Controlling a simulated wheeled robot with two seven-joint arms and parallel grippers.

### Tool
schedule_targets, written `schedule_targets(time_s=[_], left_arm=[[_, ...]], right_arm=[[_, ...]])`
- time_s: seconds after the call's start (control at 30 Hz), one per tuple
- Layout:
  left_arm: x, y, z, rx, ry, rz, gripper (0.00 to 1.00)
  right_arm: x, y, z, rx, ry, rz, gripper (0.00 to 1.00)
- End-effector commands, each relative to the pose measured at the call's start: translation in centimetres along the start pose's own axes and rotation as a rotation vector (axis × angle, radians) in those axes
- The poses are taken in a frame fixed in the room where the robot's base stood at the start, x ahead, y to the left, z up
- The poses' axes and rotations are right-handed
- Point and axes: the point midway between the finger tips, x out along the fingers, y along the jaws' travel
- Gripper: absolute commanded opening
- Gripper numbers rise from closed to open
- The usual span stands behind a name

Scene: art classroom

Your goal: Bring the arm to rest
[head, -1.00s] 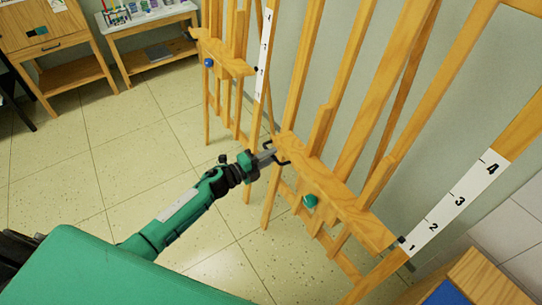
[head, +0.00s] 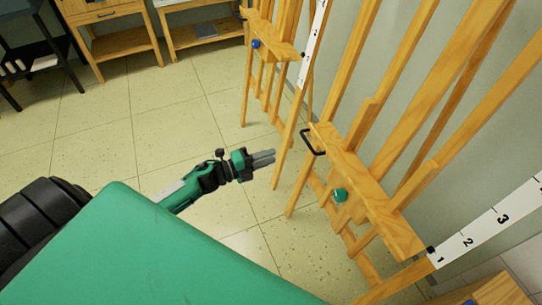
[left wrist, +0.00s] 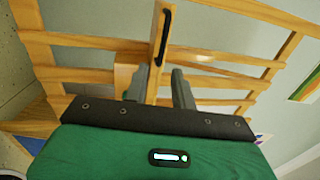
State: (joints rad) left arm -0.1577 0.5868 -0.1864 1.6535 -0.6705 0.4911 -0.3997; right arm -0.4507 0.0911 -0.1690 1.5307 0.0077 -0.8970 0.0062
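My left gripper (head: 263,158) is in front of the large wooden easel (head: 375,200), clear of it and empty. Its two grey fingers stand apart with a gap between them, and the gap also shows in the left wrist view (left wrist: 160,88). A black handle (head: 311,144) sits on the left end of the easel's ledge, to the right of my fingertips and apart from them. In the left wrist view the handle (left wrist: 165,37) is on a wooden bar beyond the fingers. My right gripper is not in view.
A green knob (head: 340,195) sits below the ledge. A second easel (head: 270,45) with a blue knob (head: 256,44) stands farther back. Wooden tables (head: 125,45) line the far side. Tiled floor (head: 150,115) is open left of the gripper.

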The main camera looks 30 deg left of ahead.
Motion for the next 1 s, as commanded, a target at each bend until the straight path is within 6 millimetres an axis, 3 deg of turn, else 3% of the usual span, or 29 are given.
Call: schedule_targets(time_s=[0.43,0.57,0.67,0.77,0.87,1.0], left_arm=[[0.0,0.2,0.1,-0.008,-0.006,0.003,0.26],[-0.8,2.8,1.1,-0.111,-0.085,0.043,0.26],[-2.6,7.7,2.1,-0.291,-0.226,0.112,0.26],[-5.8,14.4,1.9,-0.516,-0.407,0.207,0.26],[-9.7,20.9,0.1,-0.723,-0.582,0.301,0.26],[-15.6,28.6,-4.8,-0.974,-0.81,0.434,0.26]], right_arm=[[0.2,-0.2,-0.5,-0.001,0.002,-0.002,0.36],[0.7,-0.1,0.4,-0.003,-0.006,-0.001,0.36],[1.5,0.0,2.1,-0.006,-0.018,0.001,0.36],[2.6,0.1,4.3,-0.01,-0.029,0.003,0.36],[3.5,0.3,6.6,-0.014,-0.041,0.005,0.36],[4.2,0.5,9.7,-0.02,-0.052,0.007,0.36]])
